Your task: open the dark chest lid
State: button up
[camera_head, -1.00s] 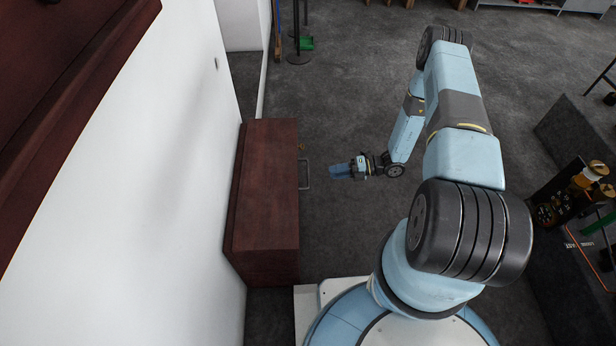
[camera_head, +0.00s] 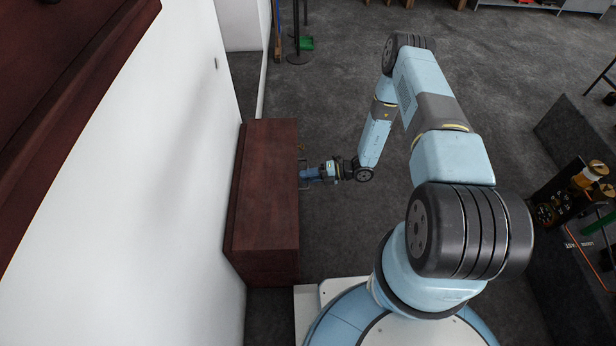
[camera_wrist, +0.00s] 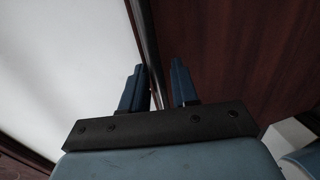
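The dark chest (camera_head: 267,190) is a reddish-brown box against the white wall, and its lid looks closed. A metal handle (camera_head: 301,184) sticks out from its right side in the head view, partly hidden by my gripper (camera_head: 308,175). In the wrist view my gripper (camera_wrist: 158,85) has its two blue fingers apart, one on each side of the grey handle bar (camera_wrist: 148,50). The bar passes between the fingers, closer to the left one. I cannot tell whether a finger touches it. The chest's dark wood (camera_wrist: 225,60) fills the right of the wrist view.
The white wall (camera_head: 150,170) runs along the chest's left side. Grey floor (camera_head: 330,110) is open to the right of the chest. A dark bench (camera_head: 575,140) with several items stands at the far right. A post with a base (camera_head: 297,57) stands beyond the chest.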

grip_shut()
jog(key=shift+d, duration=0.15)
dwell(0.4)
